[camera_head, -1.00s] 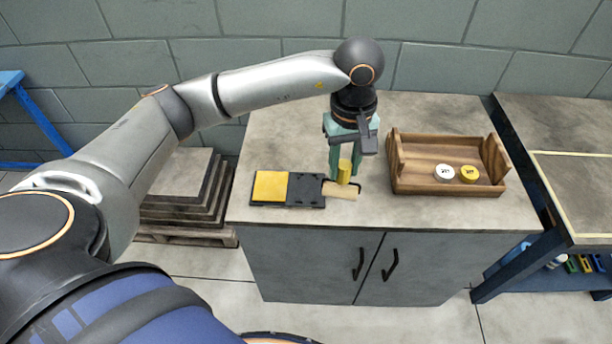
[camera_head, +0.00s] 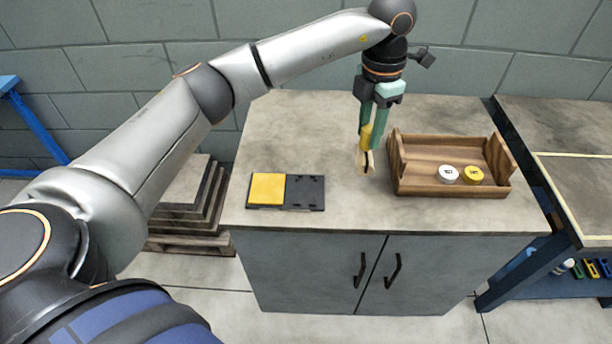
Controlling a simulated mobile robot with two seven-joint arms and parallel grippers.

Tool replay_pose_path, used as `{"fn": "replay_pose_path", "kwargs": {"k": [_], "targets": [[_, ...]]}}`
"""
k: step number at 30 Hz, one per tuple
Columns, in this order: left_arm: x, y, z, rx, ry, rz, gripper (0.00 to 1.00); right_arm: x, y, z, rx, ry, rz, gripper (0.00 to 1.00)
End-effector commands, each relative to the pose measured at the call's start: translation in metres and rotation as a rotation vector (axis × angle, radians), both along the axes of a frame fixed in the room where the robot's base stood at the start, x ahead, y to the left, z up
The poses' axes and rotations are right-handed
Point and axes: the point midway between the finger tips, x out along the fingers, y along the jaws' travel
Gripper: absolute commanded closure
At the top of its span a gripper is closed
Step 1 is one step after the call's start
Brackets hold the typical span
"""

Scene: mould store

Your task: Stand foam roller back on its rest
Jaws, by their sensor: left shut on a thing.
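My left gripper (camera_head: 373,138) hangs over the counter, left of the wooden crate, with its two green fingers shut on the yellow handle of the foam roller (camera_head: 366,162). The roller's beige part hangs below the fingertips, tilted. It seems to be clear of the counter top. A flat black tray (camera_head: 304,193) lies on the counter to the left, with a yellow pad (camera_head: 268,187) on its left half and a bare black right half with small raised bits. I cannot tell for sure which part of it is the rest. My right gripper is not in view.
The wooden crate (camera_head: 420,189) to the right holds a white round tin (camera_head: 449,174) and a yellow one (camera_head: 473,174). The counter (camera_head: 300,130) is bare behind the black tray and between tray and crate. A block wall stands behind.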

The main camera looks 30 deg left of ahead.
Motion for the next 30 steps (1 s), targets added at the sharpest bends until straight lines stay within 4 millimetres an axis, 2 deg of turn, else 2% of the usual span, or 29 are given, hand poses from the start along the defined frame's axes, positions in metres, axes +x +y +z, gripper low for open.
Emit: {"fn": "replay_pose_path", "kwargs": {"k": [1, 6, 8, 12, 15, 24, 30], "targets": [[-0.005, 0.014, -0.004, 0.002, 0.003, 0.005, 1.0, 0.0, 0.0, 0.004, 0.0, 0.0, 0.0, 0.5], [-0.02, 0.054, -0.022, 0.003, 0.003, 0.003, 1.0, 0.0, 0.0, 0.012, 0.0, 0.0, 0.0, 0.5], [-0.025, 0.068, -0.029, 0.002, 0.003, 0.003, 1.0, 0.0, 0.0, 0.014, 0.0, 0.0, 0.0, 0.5], [-0.034, 0.089, -0.056, 0.002, 0.003, 0.0, 1.0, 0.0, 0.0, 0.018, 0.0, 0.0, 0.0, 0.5], [-0.038, 0.099, -0.07, 0.002, 0.003, -0.002, 1.0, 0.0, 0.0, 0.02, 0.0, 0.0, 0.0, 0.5], [-0.045, 0.117, -0.095, 0.002, 0.003, -0.002, 1.0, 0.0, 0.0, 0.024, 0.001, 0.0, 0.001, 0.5], [-0.043, 0.114, -0.119, 0.0, 0.0, -0.004, 1.0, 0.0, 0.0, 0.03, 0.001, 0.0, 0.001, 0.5]]}}
